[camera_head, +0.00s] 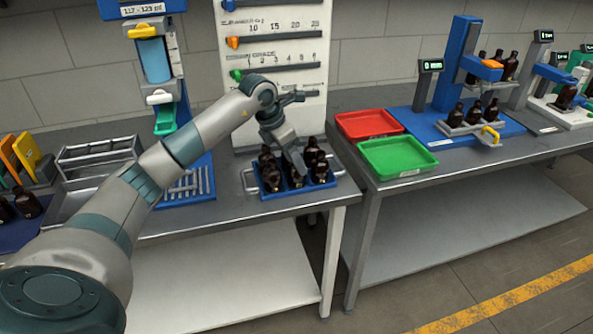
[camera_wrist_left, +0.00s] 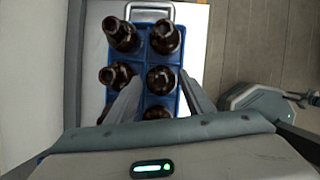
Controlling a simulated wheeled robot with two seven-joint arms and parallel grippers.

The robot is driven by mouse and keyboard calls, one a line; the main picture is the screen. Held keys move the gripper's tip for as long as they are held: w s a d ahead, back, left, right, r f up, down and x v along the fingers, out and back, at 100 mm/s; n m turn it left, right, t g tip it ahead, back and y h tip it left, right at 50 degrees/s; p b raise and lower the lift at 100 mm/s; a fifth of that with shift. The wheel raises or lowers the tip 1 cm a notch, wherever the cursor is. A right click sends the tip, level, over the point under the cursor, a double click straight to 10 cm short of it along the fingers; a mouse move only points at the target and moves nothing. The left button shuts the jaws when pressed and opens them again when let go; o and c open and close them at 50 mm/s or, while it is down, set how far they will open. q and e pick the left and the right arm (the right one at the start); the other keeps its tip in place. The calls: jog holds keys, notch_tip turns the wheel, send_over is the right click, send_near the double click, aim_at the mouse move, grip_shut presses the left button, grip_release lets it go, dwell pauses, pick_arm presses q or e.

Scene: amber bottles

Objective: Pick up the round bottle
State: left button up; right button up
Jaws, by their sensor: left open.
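Several dark amber bottles (camera_head: 319,168) stand upright in a blue tray (camera_head: 300,189) with metal handles on the left bench. Which of them is the round bottle I cannot tell. My left gripper (camera_head: 297,163) is over the tray, pointing down among the bottles. In the left wrist view its two fingers are spread, with a bottle (camera_wrist_left: 160,78) between and just beyond their tips. Other bottles (camera_wrist_left: 121,34) stand in the farther row. The nearest bottles are partly hidden by the fingers and gripper body. I see no bottle held. My right gripper is not in view.
A red tray (camera_head: 368,123) and a green tray (camera_head: 398,157) lie on the right bench, beside a blue stand with more bottles (camera_head: 473,112). A white scale board (camera_head: 276,50) stands behind the blue tray. A metal rack (camera_head: 98,157) is at the left.

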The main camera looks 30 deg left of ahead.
pick_arm(q)
jog(key=shift+w+d+f, duration=0.2)
jog(key=shift+f, duration=0.25)
jog(key=shift+w+f+p, duration=0.15)
jog(key=shift+f+p, duration=0.15)
jog(key=shift+f, duration=0.2)
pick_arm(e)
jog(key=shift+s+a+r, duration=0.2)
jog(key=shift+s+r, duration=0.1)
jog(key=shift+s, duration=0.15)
pick_arm(q)
jog(key=c, duration=0.7)
jog(key=shift+c, duration=0.2)
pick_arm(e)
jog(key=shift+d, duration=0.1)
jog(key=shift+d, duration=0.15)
